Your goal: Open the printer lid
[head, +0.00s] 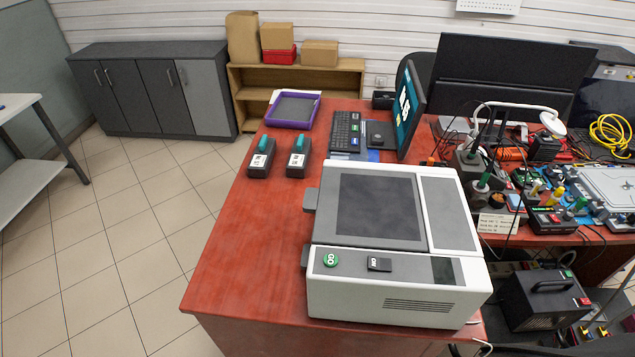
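The printer (395,296) is a white and grey box near the front of the red desk. Its lid is the flat top panel with a dark grey window (378,208), and it lies level, closed against the body. A dark grey tab (310,200) sticks out on the left side by the lid. The front edge carries a green GO button (330,260), a black switch (379,264) and a small dark panel. Neither of my grippers shows in the head view.
Two dark devices with teal tops (262,160) stand behind the printer to the left. A purple-rimmed tray (292,110), a keyboard (346,131) and a monitor (409,108) are farther back. The red desk (245,240) is clear left of the printer. A cluttered bench is at right.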

